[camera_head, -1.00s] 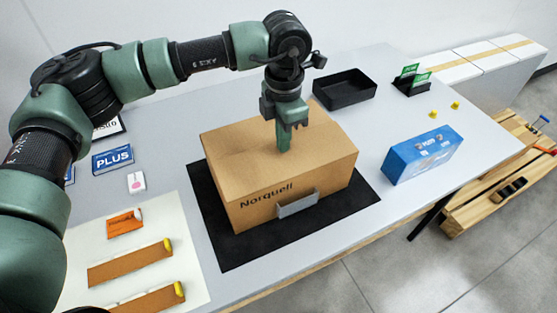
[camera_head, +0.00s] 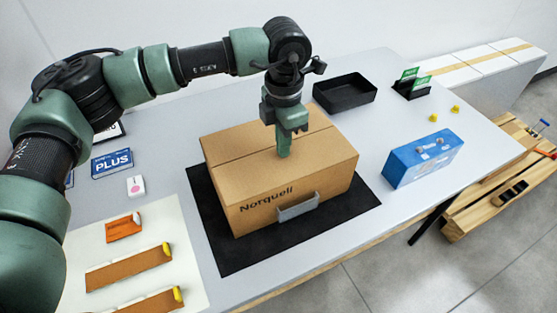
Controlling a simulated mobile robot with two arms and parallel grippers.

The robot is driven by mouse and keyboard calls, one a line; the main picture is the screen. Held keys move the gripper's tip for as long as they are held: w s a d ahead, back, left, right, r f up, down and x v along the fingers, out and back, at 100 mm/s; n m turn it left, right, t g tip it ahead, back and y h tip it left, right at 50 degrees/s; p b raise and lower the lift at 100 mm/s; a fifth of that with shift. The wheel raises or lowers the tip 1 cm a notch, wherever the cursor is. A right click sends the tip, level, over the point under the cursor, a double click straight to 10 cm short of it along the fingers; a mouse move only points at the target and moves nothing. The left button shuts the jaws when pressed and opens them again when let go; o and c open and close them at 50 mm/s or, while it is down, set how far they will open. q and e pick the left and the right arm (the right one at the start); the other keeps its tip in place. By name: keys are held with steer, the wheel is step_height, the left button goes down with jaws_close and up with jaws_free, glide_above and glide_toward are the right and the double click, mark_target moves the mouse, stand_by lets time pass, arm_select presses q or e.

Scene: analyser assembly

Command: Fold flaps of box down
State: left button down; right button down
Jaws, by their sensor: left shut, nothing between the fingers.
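A brown cardboard box (camera_head: 255,203) marked "Norquell" stands on a black mat (camera_head: 221,251) at the middle of the table. Its top flaps lie flat, or nearly so, and a seam runs across the top. A grey piece (camera_head: 298,206) sits on its front face. My left gripper (camera_head: 283,152) points straight down with shut, empty fingers. The fingertips are at the top of the box near the seam; whether they touch it I cannot tell. My right gripper is not in view.
A black open tray (camera_head: 344,98) stands behind the box, and a blue carton (camera_head: 422,160) stands to its right. A white sheet (camera_head: 205,285) with orange-brown pieces lies at the left front. Small yellow pieces (camera_head: 455,110) lie at the back right.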

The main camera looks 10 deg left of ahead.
arm_select(q)
steer(key=shift+r, duration=0.15)
step_height(320, 180, up, 7)
steer(key=p, duration=0.3)
steer(key=shift+r, duration=0.15)
stand_by(0.7)
